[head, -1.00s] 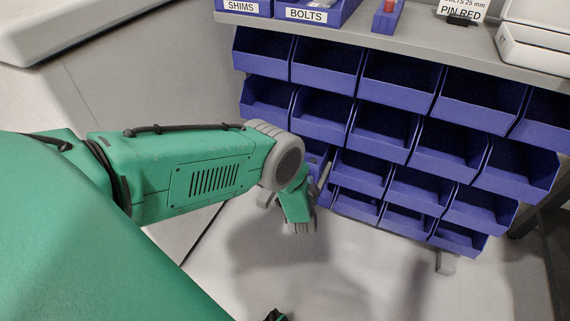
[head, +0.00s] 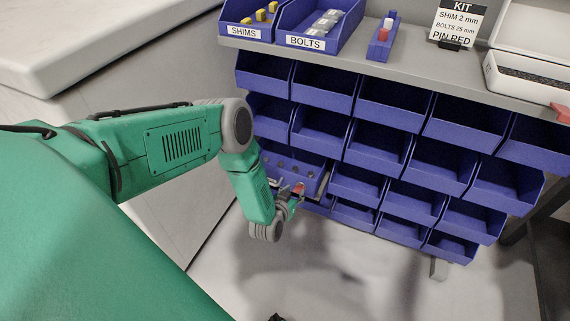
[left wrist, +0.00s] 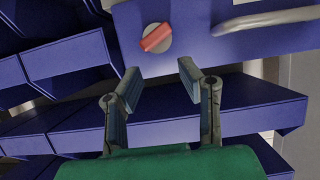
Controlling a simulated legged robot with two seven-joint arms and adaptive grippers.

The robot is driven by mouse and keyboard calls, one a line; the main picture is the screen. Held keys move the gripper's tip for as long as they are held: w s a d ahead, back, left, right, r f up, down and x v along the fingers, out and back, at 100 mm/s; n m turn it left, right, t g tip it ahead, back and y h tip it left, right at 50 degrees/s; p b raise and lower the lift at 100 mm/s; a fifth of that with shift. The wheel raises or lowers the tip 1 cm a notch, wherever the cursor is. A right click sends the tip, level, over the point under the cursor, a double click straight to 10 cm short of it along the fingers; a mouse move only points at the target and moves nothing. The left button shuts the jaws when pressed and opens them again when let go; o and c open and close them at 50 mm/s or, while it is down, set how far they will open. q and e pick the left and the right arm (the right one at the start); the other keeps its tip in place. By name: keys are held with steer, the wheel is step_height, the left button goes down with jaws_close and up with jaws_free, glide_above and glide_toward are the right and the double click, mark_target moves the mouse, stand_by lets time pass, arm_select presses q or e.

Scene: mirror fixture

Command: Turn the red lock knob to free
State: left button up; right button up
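The red lock knob (left wrist: 156,38) is a red bar on a round grey disc, set on a blue drawer front (left wrist: 195,45). In the left wrist view its bar slants from lower left to upper right. In the head view the knob (head: 299,187) shows as a small red spot beside my gripper. My left gripper (left wrist: 160,77) is open and empty, its two fingers pointing at the drawer front below the knob, without visible contact with it. In the head view my left gripper (head: 291,203) is small and partly hidden by its wrist. My right gripper is not visible.
A grey bar handle (left wrist: 265,20) is right of the knob. Blue open bins (head: 400,103) surround the drawer. The shelf above (head: 400,72) holds a SHIMS bin (head: 241,32), a BOLTS bin (head: 305,43) and a kit card (head: 455,22). A pale cabinet (head: 150,75) stands at left.

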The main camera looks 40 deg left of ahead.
arm_select(q)
steer(key=s+d+r+m+g+h+p, duration=0.1)
steer(key=s+d+r+g+h+p, duration=0.1)
steer(key=s, duration=0.7)
steer(key=s+d+r+m+g+h+p, duration=0.1)
steer(key=s+d+r+g+h+p, duration=0.1)
steer(key=s+d+r+g+p, duration=0.3)
steer(key=s+d+r+p, duration=0.1)
steer(key=s+d+r, duration=0.3)
steer(key=s+r, duration=0.1)
steer(key=shift+s+d+r+m+p, duration=0.2)
steer(key=shift+s+r+m+p, duration=0.15)
steer(key=shift+r, duration=0.25)
